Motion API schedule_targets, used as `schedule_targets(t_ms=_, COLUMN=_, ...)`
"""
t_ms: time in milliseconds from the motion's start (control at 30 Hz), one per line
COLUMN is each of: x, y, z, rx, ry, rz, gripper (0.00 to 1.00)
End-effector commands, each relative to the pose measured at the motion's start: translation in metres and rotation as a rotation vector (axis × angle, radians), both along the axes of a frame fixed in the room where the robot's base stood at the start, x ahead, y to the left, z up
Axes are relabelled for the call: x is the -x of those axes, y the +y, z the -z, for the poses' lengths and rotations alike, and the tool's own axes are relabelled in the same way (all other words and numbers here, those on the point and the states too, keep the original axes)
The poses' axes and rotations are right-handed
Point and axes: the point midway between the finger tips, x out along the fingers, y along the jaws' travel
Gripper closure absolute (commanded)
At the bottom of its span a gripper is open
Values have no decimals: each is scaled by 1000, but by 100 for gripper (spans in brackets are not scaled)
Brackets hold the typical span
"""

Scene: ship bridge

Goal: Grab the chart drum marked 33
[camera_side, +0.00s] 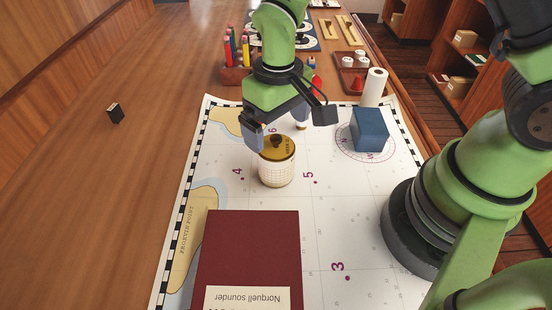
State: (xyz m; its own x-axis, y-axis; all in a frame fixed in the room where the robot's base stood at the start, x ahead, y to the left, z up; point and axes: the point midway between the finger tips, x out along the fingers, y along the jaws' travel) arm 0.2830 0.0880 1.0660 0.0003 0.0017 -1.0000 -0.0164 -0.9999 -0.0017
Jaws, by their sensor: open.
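A chart drum (277,167) with a cream gridded side and a brass lid with a dark knob stands upright on the chart. Small print on the lid is too small to read, so I cannot confirm a 33. My gripper (287,128) is open, pointing down just above and behind the drum's top. Its left finger overlaps the lid's left edge in the picture; I cannot tell whether it touches. The right finger is to the right of the drum and farther back. Nothing is seen held.
The chart (345,215) carries a dark red book (250,245) in front and a blue block (370,130) at right. A white roll (375,88), a tray (352,72) and a pencil holder (235,73) stand behind. A small black block (115,113) lies left; the left tabletop is mostly clear.

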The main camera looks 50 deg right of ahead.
Motion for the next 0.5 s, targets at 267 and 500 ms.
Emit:
schedule_targets(t_ms=267, x=8, y=8, z=35, rx=2, ry=7, rz=-2, gripper=0)
schedule_targets(t_ms=500, x=6, y=8, z=54, rx=-2, ry=1, rz=1, gripper=0)
